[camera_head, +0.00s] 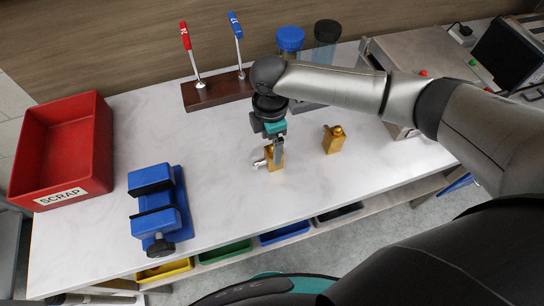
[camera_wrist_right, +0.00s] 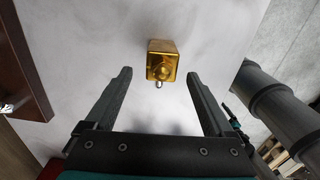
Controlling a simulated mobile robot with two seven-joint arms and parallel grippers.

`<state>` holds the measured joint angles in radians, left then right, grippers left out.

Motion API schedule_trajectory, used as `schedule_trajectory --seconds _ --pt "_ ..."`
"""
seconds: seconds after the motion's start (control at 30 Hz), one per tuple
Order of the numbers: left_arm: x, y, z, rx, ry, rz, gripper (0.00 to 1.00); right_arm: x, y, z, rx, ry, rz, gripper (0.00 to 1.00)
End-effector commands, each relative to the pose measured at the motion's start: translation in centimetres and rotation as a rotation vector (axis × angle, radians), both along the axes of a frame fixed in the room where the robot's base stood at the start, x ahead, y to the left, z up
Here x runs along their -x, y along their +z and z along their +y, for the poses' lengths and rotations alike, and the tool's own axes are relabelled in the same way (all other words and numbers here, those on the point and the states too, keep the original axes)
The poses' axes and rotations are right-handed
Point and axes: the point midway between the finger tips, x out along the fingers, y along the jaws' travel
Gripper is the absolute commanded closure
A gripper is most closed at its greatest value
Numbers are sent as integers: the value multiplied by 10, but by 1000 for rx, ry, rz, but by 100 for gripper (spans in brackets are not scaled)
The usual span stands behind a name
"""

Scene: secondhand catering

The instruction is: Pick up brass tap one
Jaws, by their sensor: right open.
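Two brass taps stand on the white marbled bench, and I cannot tell which is number one. One brass tap (camera_head: 276,162) is right at my right gripper (camera_head: 271,150), partly hidden by its fingers. The other brass tap (camera_head: 333,140) stands to its right, clear of the gripper. In the right wrist view, one golden tap (camera_wrist_right: 162,62) with a small silver lever lies ahead, centred between the fingers. My right gripper (camera_wrist_right: 159,77) is open and empty, with a gap on both sides of the tap. My left gripper is out of view.
A blue vise (camera_head: 158,205) and a red scrap bin (camera_head: 62,150) are at left. A wooden lever stand (camera_head: 217,91) and blue-lidded jar (camera_head: 290,40) are behind. A grey machine (camera_head: 425,55) is at back right. Coloured trays (camera_head: 225,252) sit below the front edge.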

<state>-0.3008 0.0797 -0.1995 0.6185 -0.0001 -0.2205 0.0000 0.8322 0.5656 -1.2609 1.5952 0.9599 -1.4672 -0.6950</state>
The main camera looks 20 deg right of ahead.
Motion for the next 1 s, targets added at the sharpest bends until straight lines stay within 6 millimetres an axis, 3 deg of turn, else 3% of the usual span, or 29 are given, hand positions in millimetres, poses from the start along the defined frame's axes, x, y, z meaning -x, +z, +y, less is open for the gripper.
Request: schedule_trajectory --seconds 0.17,0.43,0.73,1.0 --pt "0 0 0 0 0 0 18 1 -12 -1 1 0 1 12" --pt "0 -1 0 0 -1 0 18 2 -50 -2 0 1 0 12" --pt "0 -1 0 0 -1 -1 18 2 -55 -2 -1 2 -2 12" --pt "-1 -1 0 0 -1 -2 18 2 -55 -2 0 1 -2 42"
